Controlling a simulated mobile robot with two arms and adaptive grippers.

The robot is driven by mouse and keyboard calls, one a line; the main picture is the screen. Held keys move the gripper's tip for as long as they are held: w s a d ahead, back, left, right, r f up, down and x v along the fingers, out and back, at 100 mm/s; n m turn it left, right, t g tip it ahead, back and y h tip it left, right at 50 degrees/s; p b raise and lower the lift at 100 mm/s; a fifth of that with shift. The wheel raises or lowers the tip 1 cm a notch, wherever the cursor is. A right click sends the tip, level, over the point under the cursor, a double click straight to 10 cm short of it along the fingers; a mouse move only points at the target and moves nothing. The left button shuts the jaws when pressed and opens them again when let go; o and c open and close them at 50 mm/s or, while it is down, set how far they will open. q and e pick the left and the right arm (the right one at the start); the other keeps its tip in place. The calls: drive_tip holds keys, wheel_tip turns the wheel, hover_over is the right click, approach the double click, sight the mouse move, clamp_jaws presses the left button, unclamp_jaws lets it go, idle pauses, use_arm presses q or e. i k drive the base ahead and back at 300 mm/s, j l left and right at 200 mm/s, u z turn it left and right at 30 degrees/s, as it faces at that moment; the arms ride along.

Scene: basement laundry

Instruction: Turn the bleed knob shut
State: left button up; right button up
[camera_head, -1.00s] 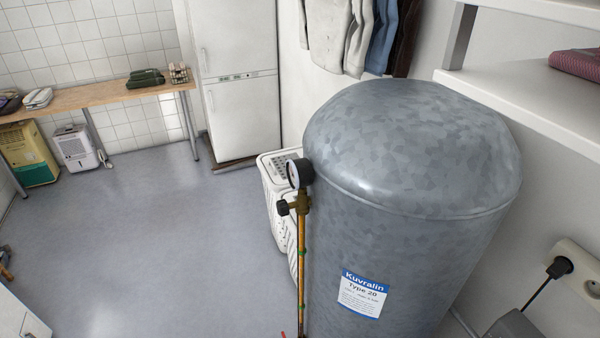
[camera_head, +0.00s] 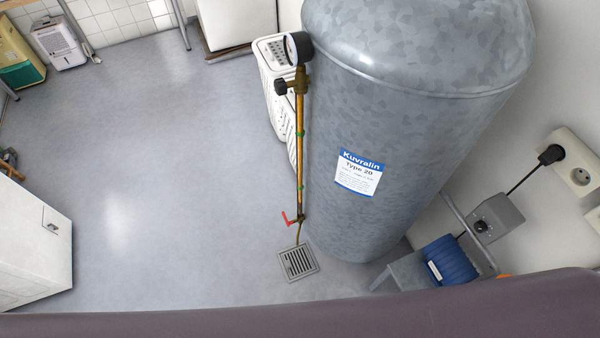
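A small black knob (camera_head: 281,87) sticks out to the left of a brass fitting (camera_head: 300,84), below a round black gauge (camera_head: 298,48). The fitting tops a thin copper pipe (camera_head: 300,150) on the left side of a large grey metal tank (camera_head: 410,130). A red lever (camera_head: 289,218) sits at the pipe's lower end, above a floor drain (camera_head: 298,262). I cannot tell from the view how far the knob is turned. Neither of my grippers is in view, and nothing touches the knob.
A white basket (camera_head: 276,75) stands close behind the pipe. A blue motor (camera_head: 449,261) and a grey box (camera_head: 494,218) are at the tank's lower right. A white cabinet (camera_head: 35,245) stands at left. The floor (camera_head: 170,170) between is clear.

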sight(280, 85)
drive_tip(key=i+j+z, duration=0.15)
drive_tip(key=j+z, duration=0.25)
drive_tip(key=i+j+z, duration=0.1)
drive_tip(key=z, duration=0.3)
drive_tip(key=j+z, duration=0.8)
